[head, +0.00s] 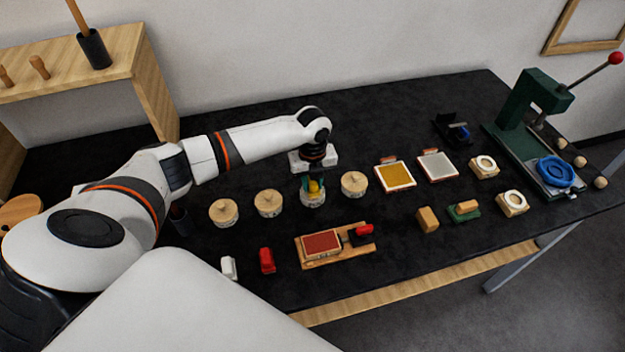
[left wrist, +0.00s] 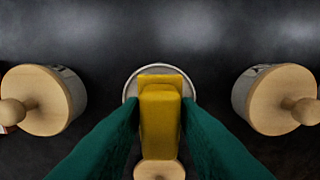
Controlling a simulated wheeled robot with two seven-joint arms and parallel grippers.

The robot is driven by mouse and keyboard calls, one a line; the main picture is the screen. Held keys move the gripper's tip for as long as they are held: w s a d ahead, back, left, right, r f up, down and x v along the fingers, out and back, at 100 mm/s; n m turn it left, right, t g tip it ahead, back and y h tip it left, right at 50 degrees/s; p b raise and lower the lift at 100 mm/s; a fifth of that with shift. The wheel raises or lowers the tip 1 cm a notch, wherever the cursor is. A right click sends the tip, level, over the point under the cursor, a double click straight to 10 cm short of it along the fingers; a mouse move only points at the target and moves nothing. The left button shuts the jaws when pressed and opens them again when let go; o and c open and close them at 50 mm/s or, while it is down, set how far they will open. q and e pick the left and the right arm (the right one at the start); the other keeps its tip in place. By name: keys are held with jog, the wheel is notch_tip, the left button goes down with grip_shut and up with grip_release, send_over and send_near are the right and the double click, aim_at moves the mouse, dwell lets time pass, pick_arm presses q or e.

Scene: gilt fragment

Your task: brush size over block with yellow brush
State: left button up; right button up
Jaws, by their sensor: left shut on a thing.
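My left gripper (head: 315,182) is shut on the yellow brush (left wrist: 160,120), which is upright between its green fingers; the brush also shows in the head view (head: 314,187). The brush is over an open round pot (head: 312,200), whose pale rim (left wrist: 131,82) shows around it in the left wrist view. The brush's lower end is hidden, so I cannot tell how deep it is. A board with a flat reddish block (head: 321,243) lies nearer the front, apart from the brush. My right gripper is not in view.
Lidded pots (head: 268,203) (head: 354,184) stand on both sides of the open pot. A red clip-like piece (head: 267,260) and a white one (head: 229,268) lie front left. Yellow (head: 395,176) and grey pads lie right of the pots. A green press (head: 535,120) stands far right.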

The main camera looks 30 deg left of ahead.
pick_arm(q)
jog(key=shift+r+p, duration=3)
jog(key=shift+r, duration=0.3)
jog(key=shift+d+n+b, duration=0.25)
jog(key=shift+n+b, duration=0.05)
jog(key=s+d+r+n+b, duration=0.2)
jog(key=s+d+n+b, duration=0.3)
jog(key=n, duration=0.7)
jog(key=s+d+r+n+b, duration=0.3)
jog(key=s+d+n+b, duration=0.3)
jog(key=n, duration=0.7)
jog(key=s+d, duration=0.2)
jog(key=s, duration=0.1)
jog(key=shift+s+n, duration=0.3)
jog(key=shift+s, duration=0.05)
